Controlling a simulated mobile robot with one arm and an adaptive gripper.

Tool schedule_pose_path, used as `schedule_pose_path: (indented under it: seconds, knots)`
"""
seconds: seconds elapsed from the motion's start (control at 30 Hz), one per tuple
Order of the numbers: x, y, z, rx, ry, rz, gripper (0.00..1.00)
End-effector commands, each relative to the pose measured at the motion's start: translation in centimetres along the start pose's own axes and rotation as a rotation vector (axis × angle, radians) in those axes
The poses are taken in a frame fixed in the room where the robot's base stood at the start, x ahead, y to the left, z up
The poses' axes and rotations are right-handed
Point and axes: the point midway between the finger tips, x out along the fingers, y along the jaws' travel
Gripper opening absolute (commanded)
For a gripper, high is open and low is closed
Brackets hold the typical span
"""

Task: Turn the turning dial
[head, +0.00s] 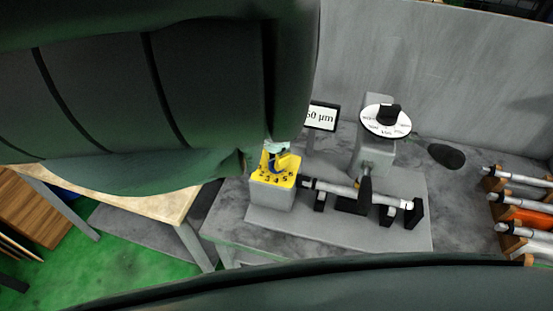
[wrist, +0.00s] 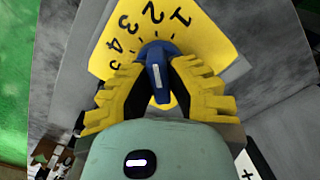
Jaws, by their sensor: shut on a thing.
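The turning dial is a blue knob (wrist: 158,70) with a white pointer mark. It sits on a yellow plate (wrist: 190,28) with black numbers, which tops a grey block (head: 268,197). My gripper (wrist: 157,82) has yellow ridged fingers on both sides of the knob and is shut on it. In the head view my gripper (head: 275,160) comes down over the plate from above, and my arm hides part of the knob. The number that the pointer marks is hard to tell.
Right of the block, a metal shaft (head: 335,189) lies on black supports. Behind stand a small display (head: 322,117) and a white round dial (head: 384,121) with a black knob. Several shafts lie in a rack (head: 490,184) at the far right. A wooden table (head: 150,207) is at left.

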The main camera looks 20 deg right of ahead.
Motion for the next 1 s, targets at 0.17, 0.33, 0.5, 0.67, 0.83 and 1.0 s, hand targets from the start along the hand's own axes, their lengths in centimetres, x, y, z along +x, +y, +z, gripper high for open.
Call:
schedule_pose_path:
  seconds: [0.17, 0.33, 0.5, 0.67, 0.83, 1.0]
  knots:
    - [0.16, -0.06, 0.00, -0.099, 0.001, -0.002, 0.00]
    - [0.19, -0.06, -0.04, -0.220, 0.002, -0.002, 0.00]
    - [0.20, -0.06, 0.01, -0.330, 0.001, -0.002, 0.00]
    - [0.15, -0.07, 0.04, -0.410, 0.001, -0.001, 0.00]
    - [0.11, -0.07, 0.01, -0.460, 0.002, -0.001, 0.00]
    - [0.09, -0.08, -0.02, -0.479, 0.003, -0.002, 0.00]
